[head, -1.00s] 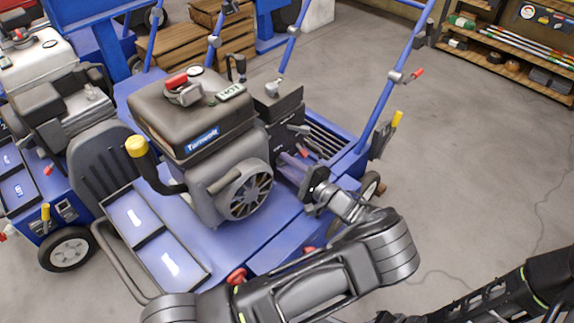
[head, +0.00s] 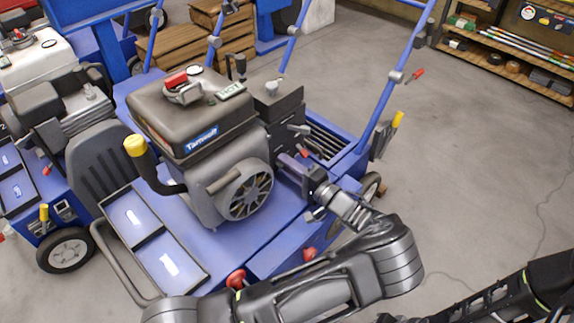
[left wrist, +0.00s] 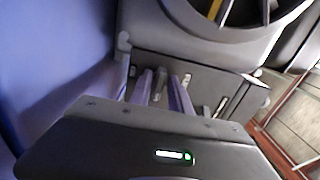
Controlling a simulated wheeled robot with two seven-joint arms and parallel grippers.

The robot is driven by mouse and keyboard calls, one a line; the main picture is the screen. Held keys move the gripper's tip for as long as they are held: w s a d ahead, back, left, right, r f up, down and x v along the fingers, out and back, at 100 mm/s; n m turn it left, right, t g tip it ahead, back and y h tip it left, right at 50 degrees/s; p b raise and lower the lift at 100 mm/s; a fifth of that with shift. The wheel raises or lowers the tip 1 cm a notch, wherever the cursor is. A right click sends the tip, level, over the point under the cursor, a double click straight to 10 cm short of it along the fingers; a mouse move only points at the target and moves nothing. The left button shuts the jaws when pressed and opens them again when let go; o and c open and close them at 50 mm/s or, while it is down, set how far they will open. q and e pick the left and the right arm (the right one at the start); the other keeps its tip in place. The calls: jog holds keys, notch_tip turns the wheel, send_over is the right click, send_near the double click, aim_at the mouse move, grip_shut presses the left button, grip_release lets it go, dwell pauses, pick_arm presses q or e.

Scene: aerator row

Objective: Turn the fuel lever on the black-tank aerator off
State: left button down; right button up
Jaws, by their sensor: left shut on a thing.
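The black-tank aerator (head: 195,115) stands in the middle of the head view, with a dark tank, a red cap and a round finned fan cover (head: 248,193). My left gripper (head: 288,163) reaches to the dark control panel right of the fan cover. In the left wrist view its fingers (left wrist: 160,88) are closed around a small lever at the panel (left wrist: 205,80). The fingers hide most of this lever, and I cannot read a label on it. Another short pale lever (left wrist: 221,106) shows beside the fingers. My right gripper is out of view.
A white-tank aerator (head: 48,62) stands close on the left. Blue handlebars (head: 385,95) rise behind the black-tank machine. Wooden crates (head: 165,50) are behind it, and a shelf (head: 500,65) is at the back right.

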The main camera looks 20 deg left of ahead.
pick_arm(q)
jog(key=c, duration=1.5)
grip_release()
jog(key=shift+o, duration=0.2)
jog(key=shift+d, duration=0.1)
jog(key=shift+s+d, duration=0.15)
jog(key=shift+d, duration=0.35)
jog(key=p+v, duration=0.2)
jog(key=v, duration=0.4)
jog(key=shift+s+d, duration=0.2)
jog(key=shift+d, duration=0.1)
